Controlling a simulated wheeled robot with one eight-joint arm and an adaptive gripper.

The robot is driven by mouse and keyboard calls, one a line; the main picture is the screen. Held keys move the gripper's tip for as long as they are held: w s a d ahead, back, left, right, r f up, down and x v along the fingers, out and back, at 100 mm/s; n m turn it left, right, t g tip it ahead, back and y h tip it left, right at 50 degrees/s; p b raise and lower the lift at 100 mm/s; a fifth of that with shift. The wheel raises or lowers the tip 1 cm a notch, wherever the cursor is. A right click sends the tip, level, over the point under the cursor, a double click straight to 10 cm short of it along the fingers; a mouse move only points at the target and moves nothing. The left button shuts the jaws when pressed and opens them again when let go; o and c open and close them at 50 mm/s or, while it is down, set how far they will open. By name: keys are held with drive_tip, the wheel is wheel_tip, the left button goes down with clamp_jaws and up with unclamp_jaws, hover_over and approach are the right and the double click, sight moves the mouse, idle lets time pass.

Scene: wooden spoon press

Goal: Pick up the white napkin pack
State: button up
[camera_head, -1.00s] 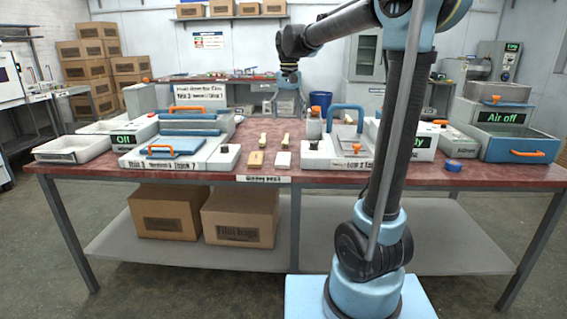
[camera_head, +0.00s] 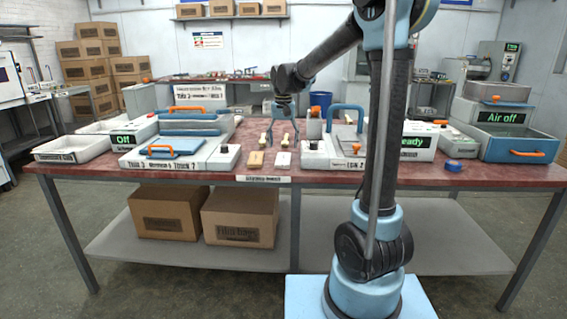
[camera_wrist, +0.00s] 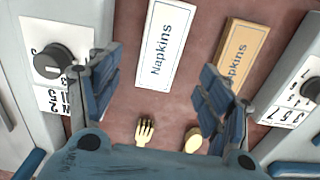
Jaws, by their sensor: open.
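The white napkin pack (camera_head: 282,160) lies flat on the red bench top near its front edge, between the two light grey machines. In the wrist view the white pack (camera_wrist: 163,42) is labelled "Napkins" and lies ahead of the fingers, toward the left one. A tan napkin pack (camera_head: 255,160) lies beside it, apart from it; it also shows in the wrist view (camera_wrist: 237,52). My gripper (camera_head: 281,141) is open and empty, pointing down above the bench, behind the packs. Its blue-padded fingers (camera_wrist: 162,78) are spread wide in the wrist view and hold nothing.
A wooden fork (camera_wrist: 145,130) and a wooden spoon (camera_wrist: 193,138) lie below the gripper. The left machine (camera_head: 222,160) and the right machine (camera_head: 316,158), each with a black knob, flank the narrow strip of bench. A blue handle (camera_head: 346,108) rises from the right machine.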

sight(283, 158)
drive_tip(key=shift+s+f, duration=0.2)
drive_tip(key=shift+f, duration=1.25)
drive_tip(key=shift+s+f, duration=0.15)
drive_tip(key=shift+f, duration=1.3)
drive_tip(key=shift+c, duration=0.6)
drive_tip(key=c, duration=0.8)
